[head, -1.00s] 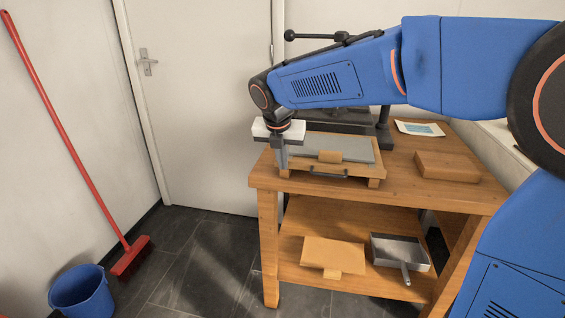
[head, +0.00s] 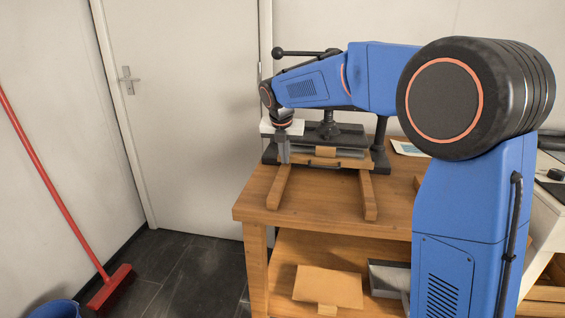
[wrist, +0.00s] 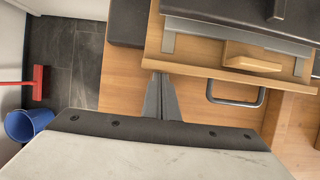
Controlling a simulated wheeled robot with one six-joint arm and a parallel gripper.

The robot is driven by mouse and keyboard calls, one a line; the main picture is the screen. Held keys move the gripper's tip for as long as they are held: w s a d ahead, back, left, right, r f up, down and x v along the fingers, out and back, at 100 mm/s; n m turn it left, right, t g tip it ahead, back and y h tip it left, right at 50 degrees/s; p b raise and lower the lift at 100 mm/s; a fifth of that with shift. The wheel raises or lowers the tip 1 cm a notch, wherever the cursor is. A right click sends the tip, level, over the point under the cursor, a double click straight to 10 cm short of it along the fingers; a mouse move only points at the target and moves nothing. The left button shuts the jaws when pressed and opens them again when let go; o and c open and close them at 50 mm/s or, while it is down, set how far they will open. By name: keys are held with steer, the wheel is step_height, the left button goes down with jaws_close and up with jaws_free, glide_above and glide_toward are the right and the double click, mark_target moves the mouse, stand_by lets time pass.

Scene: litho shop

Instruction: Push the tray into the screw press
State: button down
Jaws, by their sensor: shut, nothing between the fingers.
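The tray (head: 352,160) is a wooden board with a grey plate, a small wooden block and a dark front handle. It lies at the far end of two wooden rails (head: 278,187), mostly inside the dark screw press (head: 383,150). In the wrist view the tray's front edge (wrist: 200,58) runs across the top, with its handle (wrist: 235,95) to the right. My gripper (head: 284,158) is shut and empty. Its fingertips (wrist: 160,76) are at the tray's front edge, left of the handle; they look to be touching it. My arm hides part of the press.
The wooden bench (head: 325,205) has clear top in front of the rails. A wooden board (head: 328,287) and a metal pan (head: 390,275) are on its lower shelf. A red broom (head: 110,288) and a blue bucket (head: 55,310) stand at left.

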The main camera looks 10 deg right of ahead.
steer(key=w, duration=0.2)
steer(key=w+d, duration=0.1)
steer(key=shift+w+d, duration=0.15)
steer(key=shift+w, duration=0.25)
steer(key=shift+w+r, duration=0.1)
steer(key=shift+w, duration=0.1)
steer(key=shift+d+r, duration=0.1)
